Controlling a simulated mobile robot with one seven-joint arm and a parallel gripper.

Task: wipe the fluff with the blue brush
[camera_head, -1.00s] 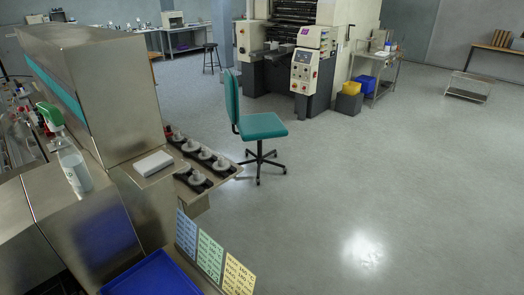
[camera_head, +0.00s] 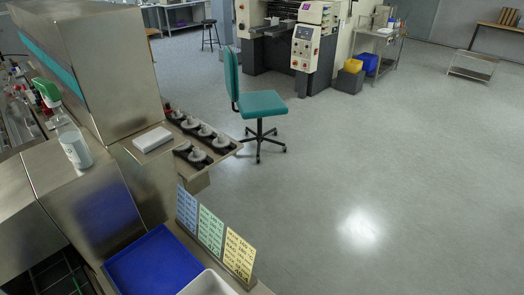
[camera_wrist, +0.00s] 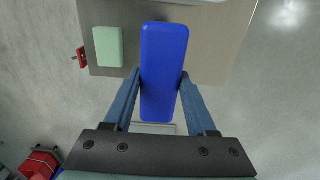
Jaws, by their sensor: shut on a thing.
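In the wrist view my gripper (camera_wrist: 161,88) is shut on a long blue block with rounded ends, the blue brush (camera_wrist: 162,60). One finger presses each long side of it. Its bristles are hidden from this camera. A grey metal surface (camera_wrist: 215,60) lies beyond the brush. The gripper does not show in the head view. I cannot make out any fluff in either view.
A pale green block (camera_wrist: 108,46) lies on the metal surface, with a small red part (camera_wrist: 80,57) at its edge. In the head view a spray bottle (camera_head: 73,148) stands on the steel machine, near a blue tray (camera_head: 150,262) and a white container (camera_head: 208,284). Open floor lies right.

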